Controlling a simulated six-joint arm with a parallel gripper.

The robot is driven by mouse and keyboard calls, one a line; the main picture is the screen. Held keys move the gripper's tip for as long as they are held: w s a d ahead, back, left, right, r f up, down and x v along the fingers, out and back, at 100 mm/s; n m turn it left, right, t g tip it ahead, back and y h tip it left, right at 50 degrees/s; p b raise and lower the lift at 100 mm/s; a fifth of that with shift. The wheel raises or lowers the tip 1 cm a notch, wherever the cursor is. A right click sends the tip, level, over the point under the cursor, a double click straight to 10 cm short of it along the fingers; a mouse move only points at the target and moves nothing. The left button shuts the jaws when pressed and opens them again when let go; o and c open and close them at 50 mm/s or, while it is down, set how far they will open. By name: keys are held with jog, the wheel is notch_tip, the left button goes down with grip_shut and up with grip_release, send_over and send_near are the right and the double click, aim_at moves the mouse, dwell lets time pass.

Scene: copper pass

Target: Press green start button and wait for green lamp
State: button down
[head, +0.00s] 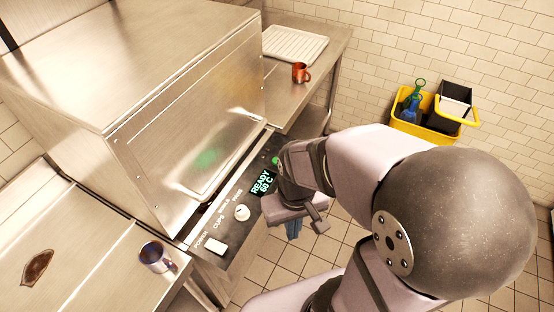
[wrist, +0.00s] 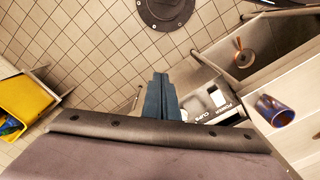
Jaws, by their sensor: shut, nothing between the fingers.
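In the head view, a steel hood machine (head: 190,110) stands with its hood down. Its dark control panel (head: 225,228) carries a white power switch (head: 215,245), a white knob (head: 242,212) and a lit display (head: 263,183) reading READY 60 C. A green round spot (head: 276,160) shows at the panel's far end, partly beside my arm; I cannot tell whether it is the start button or the lamp. My gripper (head: 293,232) is shut and empty, its blue fingers in front of the panel, apart from it. In the wrist view the fingers (wrist: 160,98) are together.
A dark blue mug (head: 156,256) stands on the left counter. An orange mug (head: 300,72) and a white ribbed tray (head: 294,45) are on the far counter. A yellow bucket (head: 424,127) stands on the tiled floor by the wall.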

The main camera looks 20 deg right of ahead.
jog(key=s+d+f+m+g+y+p, duration=0.2)
jog(key=s+d+f+m+g+p, duration=0.1)
jog(key=d+f+m, duration=0.15)
jog(key=w+a+f+m+t+y, duration=0.1)
jog(key=w+f+m+y, duration=0.15)
jog(key=w, duration=0.35)
jog(key=w+a+f+m+t+y, duration=0.1)
jog(key=w+f+m+t, duration=0.1)
jog(key=w+m, duration=0.35)
jog(key=w+d+r+m+t, duration=0.1)
jog(key=w+r+m+t, duration=0.1)
jog(key=w, duration=0.6)
jog(key=w+d+r+m+t+h, duration=0.1)
jog(key=w+d+r+m+t, duration=0.1)
jog(key=w, duration=0.6)
jog(key=w+d+r+m+t, duration=0.2)
jog(key=w+m+t, duration=0.2)
jog(key=w, duration=0.4)
jog(key=shift+r+m, duration=0.4)
jog(key=shift+m, duration=0.25)
jog(key=shift+s+d+f, duration=0.1)
jog(key=shift+f, duration=0.05)
